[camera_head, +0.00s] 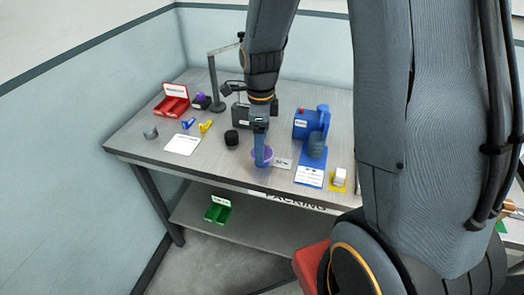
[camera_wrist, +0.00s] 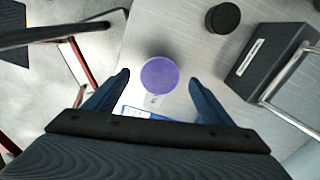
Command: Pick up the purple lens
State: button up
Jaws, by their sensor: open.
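The purple lens (camera_wrist: 160,75) is a round violet disc on the grey table. In the wrist view it lies between the two blue fingertips of my gripper (camera_wrist: 160,78), with a gap on each side. My gripper is open and empty, pointing down over the lens. In the head view the lens (camera_head: 269,154) shows near the table's front edge, partly hidden behind my gripper (camera_head: 260,164). How far the fingertips are above the table is hard to tell.
A black round piece (camera_head: 231,138) stands left of the lens, with a dark labelled box (camera_wrist: 258,60) near it. A blue device (camera_head: 307,124) and a blue mat (camera_head: 310,174) are to the right. A white sheet (camera_head: 183,144) and red bin (camera_head: 173,106) are farther left.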

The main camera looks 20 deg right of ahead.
jog(key=shift+f, duration=0.8)
jog(key=c, duration=1.1)
